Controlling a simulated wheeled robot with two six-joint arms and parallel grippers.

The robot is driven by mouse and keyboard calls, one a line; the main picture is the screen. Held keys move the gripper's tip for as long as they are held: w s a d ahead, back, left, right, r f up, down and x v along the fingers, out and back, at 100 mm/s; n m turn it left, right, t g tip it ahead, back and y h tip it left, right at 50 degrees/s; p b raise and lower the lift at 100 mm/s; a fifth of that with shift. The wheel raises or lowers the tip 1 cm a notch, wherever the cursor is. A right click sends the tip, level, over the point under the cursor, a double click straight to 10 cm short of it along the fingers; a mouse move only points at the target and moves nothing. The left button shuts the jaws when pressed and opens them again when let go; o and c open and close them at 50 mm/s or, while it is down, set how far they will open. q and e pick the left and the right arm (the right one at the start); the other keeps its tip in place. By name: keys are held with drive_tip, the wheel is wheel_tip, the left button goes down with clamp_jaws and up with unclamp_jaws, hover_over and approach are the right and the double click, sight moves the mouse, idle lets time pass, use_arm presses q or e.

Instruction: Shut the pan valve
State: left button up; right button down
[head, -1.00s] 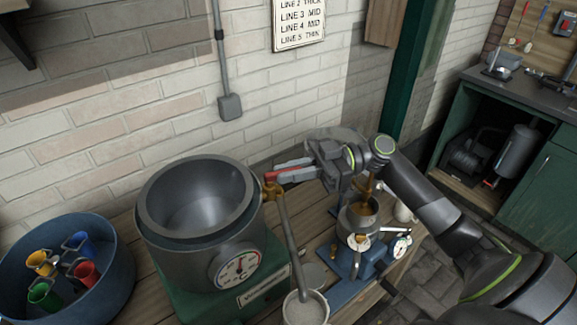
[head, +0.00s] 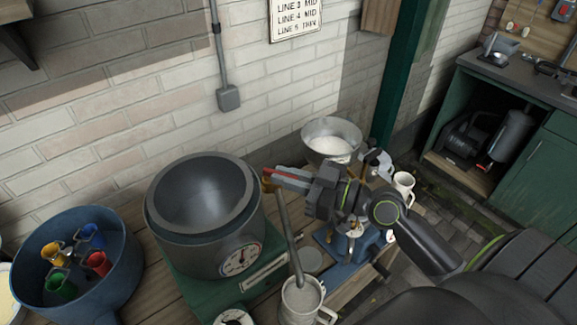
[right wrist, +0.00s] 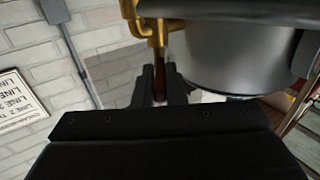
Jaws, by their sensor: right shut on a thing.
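The pan (head: 203,243) is a large grey metal vessel with a dial on its front. It stands on a green scale base on the bench. The brass valve (head: 268,178) sits on the pan's right side, with a red lever handle (head: 284,172). The lever points right, away from the pan. My left gripper is not in view.
A mug (head: 301,300) with pale contents stands under the pipe's lower end. A blue tub (head: 75,285) with several coloured cups is at left.

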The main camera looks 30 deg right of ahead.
drive_tip(key=shift+s+a+m+t+h+p, duration=0.15)
drive_tip(key=shift+a+m+t+h+p, duration=0.35)
drive_tip(key=shift+m+h, duration=0.65)
drive_tip(key=shift+s+a+m+t+h+p, duration=0.15)
drive_tip(key=shift+m+t+h+p, duration=0.4)
drive_tip(key=shift+h, duration=0.9)
drive_tip(key=shift+s+a+m+t+h+p, duration=0.15)
drive_tip(key=shift+a+m+t+h+p, duration=0.15)
drive_tip(key=shift+m+t+h, duration=0.7)
drive_tip(key=shift+a+m+g+h, duration=0.15)
drive_tip(key=shift+m+g+h, duration=0.2)
drive_tip(key=shift+h, duration=0.45)
drive_tip(key=c, duration=1.5)
unclamp_jaws()
